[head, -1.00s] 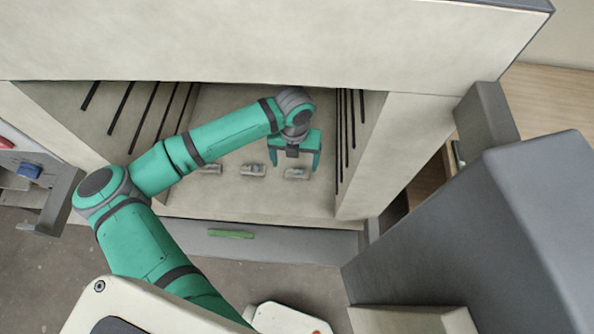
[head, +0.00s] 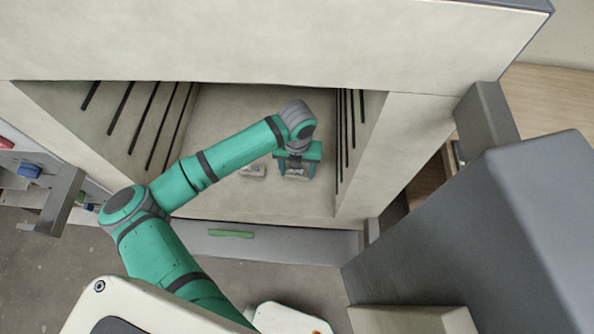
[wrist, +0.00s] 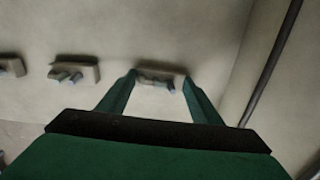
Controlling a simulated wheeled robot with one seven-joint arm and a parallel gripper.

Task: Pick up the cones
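Several small grey cones stand in pale holders in a row on the kiln floor. In the wrist view the left set (wrist: 10,66) is cut by the picture edge. The middle set (wrist: 73,71) is clear of my gripper and also shows in the head view (head: 252,171). The right set (wrist: 158,80) is between the fingertips of my gripper (wrist: 160,76). My gripper (head: 296,175) is open and low over this right set, one finger at each end. I cannot tell whether the fingers touch it. In the head view my arm hides the left set.
The kiln's right wall (head: 362,140) with dark rods is close to the right of my gripper. The left wall (head: 105,125) also has dark rods. The kiln roof edge (head: 270,45) is above the opening. A grey door (head: 450,220) stands at the right.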

